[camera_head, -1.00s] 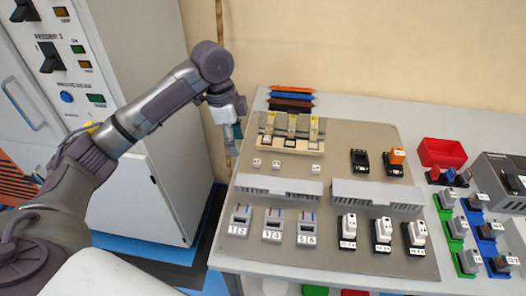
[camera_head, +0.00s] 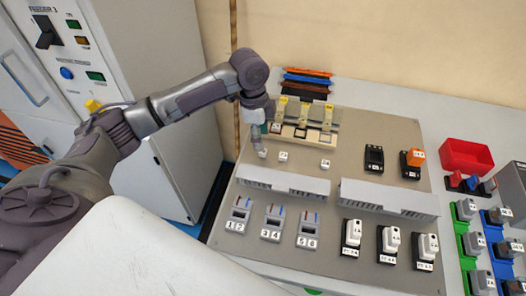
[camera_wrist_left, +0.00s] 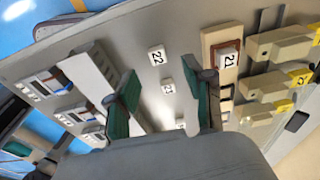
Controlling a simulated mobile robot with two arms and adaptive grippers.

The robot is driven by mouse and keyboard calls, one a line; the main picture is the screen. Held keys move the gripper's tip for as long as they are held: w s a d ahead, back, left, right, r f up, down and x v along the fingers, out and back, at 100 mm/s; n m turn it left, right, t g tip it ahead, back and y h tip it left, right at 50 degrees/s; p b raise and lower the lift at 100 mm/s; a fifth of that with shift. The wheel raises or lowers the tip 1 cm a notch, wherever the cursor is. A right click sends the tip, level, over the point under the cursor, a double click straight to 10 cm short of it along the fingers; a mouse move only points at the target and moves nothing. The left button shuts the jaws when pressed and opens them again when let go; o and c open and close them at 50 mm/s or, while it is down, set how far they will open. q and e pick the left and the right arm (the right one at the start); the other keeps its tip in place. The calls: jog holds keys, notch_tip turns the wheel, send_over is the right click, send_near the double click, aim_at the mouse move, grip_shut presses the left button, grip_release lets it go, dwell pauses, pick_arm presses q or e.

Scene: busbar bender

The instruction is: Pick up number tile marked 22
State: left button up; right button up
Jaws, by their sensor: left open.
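The white tile marked 22 (camera_wrist_left: 156,55) lies flat on the grey board in the left wrist view, a little beyond my fingertips. In the head view, my left gripper (camera_head: 262,146) is low over the board's left side, at the leftmost loose tile, which it partly hides. In the wrist view my left gripper (camera_wrist_left: 162,80) is open and empty, with green finger pads. A second loose tile (camera_wrist_left: 167,86) appears between the fingers, its number hard to read. A third (camera_wrist_left: 180,122) lies further down. My right gripper is not in view.
A wooden holder (camera_wrist_left: 218,40) carries a tile marked 21 (camera_wrist_left: 228,60), with yellow-marked clamps (camera_head: 305,110) behind. Grey ducts (camera_head: 283,180) cross the board in front of the loose tiles. Black sockets (camera_head: 374,158) and a red bin (camera_head: 466,156) stand to the right.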

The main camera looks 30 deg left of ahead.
aim_at(263, 153)
pick_arm(q)
jog(key=f, duration=0.5)
jog(key=shift+d+p, duration=0.2)
jog(key=shift+p, duration=0.1)
jog(key=shift+s, duration=0.1)
jog(key=shift+c, duration=0.3)
jog(key=c, duration=0.8)
